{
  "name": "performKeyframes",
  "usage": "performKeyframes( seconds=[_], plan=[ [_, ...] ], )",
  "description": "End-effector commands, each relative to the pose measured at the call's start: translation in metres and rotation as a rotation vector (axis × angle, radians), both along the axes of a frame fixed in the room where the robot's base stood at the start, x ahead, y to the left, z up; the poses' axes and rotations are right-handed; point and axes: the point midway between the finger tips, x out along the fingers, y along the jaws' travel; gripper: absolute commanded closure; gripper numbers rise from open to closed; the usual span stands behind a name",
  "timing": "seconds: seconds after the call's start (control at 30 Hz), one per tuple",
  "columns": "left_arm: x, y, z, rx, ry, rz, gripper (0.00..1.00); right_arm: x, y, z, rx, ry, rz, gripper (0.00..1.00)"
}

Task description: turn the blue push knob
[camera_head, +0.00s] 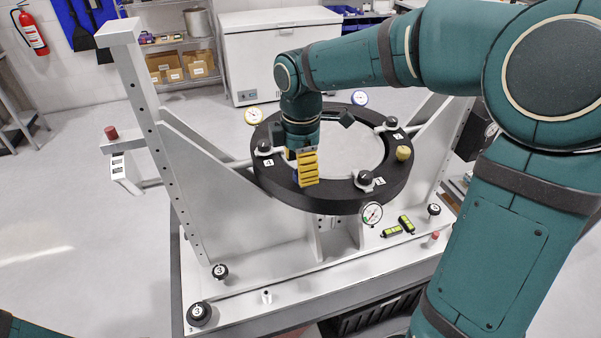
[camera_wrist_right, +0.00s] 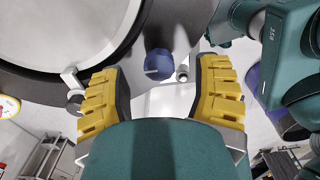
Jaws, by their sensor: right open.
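The blue push knob (camera_wrist_right: 158,65) is a round blue knob with a pale line on its face, on the edge of the black ring (camera_wrist_right: 55,90) in the right wrist view. In the head view it is mostly hidden behind my right gripper (camera_head: 307,168), which is over the near left part of the ring (camera_head: 330,200). In the wrist view my right gripper (camera_wrist_right: 160,86) is open, its yellow-padded fingers on either side of the knob's line. I cannot tell whether they touch it. My left gripper is out of view.
Black clamp knobs (camera_head: 366,178), a yellow knob (camera_head: 403,153) and dial gauges (camera_head: 371,214) crowd the ring. A grey upright (camera_head: 140,80) and sloping plate stand at left.

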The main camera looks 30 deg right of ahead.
Motion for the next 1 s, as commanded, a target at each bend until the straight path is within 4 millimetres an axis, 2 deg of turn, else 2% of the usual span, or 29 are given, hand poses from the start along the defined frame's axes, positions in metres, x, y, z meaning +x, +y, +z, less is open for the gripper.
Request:
performKeyframes(
  seconds=[0.2,0.5,0.53,0.7,1.0],
  plan=[
    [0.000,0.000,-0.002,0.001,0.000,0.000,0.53,0.000,0.000,-0.017,0.000,0.000,0.000,0.37],
    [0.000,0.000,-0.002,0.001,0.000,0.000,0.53,0.000,0.000,-0.018,0.000,-0.001,0.000,0.37],
    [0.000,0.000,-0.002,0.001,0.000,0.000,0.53,0.000,0.000,-0.018,0.000,-0.001,0.000,0.42],
    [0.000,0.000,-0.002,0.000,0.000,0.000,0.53,0.000,0.000,-0.018,0.000,0.000,0.000,1.00],
    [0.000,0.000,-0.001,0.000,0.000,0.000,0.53,0.000,0.000,-0.017,0.000,0.000,-0.018,1.00]
  ],
)
